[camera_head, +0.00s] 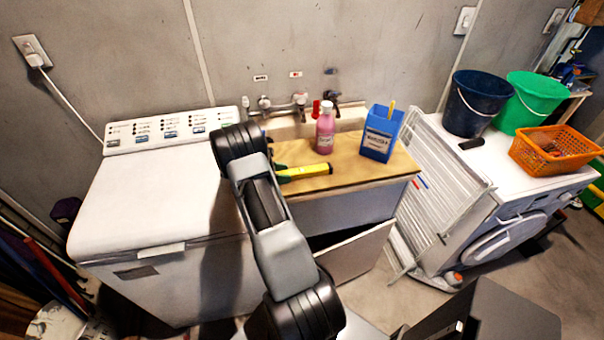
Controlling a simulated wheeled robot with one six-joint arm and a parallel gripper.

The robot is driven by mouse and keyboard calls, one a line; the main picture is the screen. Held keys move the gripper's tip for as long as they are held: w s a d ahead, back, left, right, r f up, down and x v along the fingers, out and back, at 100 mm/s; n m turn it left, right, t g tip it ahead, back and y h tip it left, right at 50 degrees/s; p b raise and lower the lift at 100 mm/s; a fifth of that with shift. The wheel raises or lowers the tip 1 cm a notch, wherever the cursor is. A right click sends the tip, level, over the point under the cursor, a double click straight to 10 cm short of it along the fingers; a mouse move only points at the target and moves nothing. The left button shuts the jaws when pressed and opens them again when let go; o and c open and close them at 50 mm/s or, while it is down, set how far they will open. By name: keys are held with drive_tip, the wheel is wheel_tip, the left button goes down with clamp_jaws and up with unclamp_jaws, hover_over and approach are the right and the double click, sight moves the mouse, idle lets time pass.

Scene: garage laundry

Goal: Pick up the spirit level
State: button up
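A yellow bar-shaped thing with a dark right end, which looks like the spirit level (306,171), lies on the wooden board over the sink unit (370,170). Its left part runs toward my arm, where a dark green piece shows and the rest is hard to make out. My arm reaches up from the bottom of the picture, just left of the yellow bar. My gripper's fingers do not show; the arm's dark upper joint and links hide that area. I cannot tell whether anything touches the bar.
A pink bottle (325,132) and a blue box (380,134) stand behind the bar on the board. A white washing machine (150,205) is on the left. A folded drying rack (435,200), dark bucket (476,105), green bucket (531,103) and orange basket (553,150) are right.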

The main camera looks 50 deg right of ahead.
drive_tip(key=c, duration=0.7)
drive_tip(key=shift+o, duration=0.2)
drive_tip(key=shift+r, duration=0.1)
